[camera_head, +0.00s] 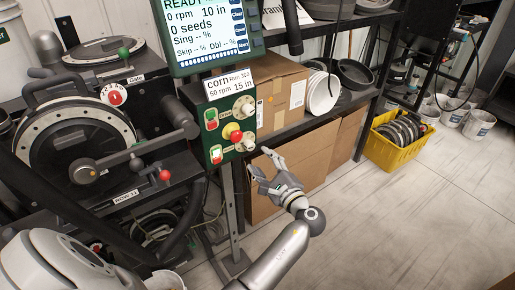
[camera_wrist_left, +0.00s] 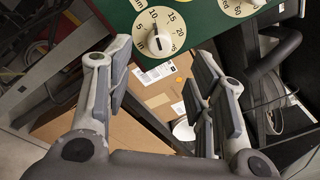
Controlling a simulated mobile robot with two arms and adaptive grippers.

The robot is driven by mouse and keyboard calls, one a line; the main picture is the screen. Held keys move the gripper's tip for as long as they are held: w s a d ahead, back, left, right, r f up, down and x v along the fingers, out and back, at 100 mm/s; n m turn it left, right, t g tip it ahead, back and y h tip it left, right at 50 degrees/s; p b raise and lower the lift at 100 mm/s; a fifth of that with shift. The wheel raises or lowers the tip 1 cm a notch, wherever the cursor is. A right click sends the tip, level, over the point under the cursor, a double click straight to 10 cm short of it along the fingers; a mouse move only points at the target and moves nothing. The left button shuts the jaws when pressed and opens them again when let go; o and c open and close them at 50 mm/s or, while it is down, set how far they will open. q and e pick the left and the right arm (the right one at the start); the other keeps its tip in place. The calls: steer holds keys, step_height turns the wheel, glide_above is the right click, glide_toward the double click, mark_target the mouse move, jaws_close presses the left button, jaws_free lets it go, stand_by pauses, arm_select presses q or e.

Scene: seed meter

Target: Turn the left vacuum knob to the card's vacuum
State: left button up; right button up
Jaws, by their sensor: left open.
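The green control panel (camera_head: 217,152) stands upright under the screen. Two pale round knobs sit along its right side, an upper one (camera_head: 244,107) and a lower one (camera_head: 247,143). In the left wrist view a dial marked 5 to 25 (camera_wrist_left: 172,24) has its pointer near 10; I cannot tell which head-view knob it is. The card (camera_head: 230,84) above the panel reads corn, 50 rpm, 15 in. My left gripper (camera_head: 264,165) is open and empty, just below and right of the panel. In the wrist view its fingers (camera_wrist_left: 162,62) are spread below the dial, apart from it.
The screen (camera_head: 208,35) reads 10 in. A red button (camera_head: 233,133) and switches sit beside the knobs. The seed meter (camera_head: 75,135) with its levers is left of the panel. Cardboard boxes (camera_head: 281,92) and a black shelf stand behind; a yellow crate (camera_head: 400,150) is right, with open floor nearer.

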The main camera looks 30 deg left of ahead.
mark_target(252, 148)
arm_select(q)
steer(key=b+x, duration=0.1)
steer(key=x, duration=0.6)
steer(key=shift+w+a+f, duration=0.2)
steer(key=shift+a, duration=0.15)
steer(key=shift+c, duration=0.4)
steer(key=c, duration=0.9)
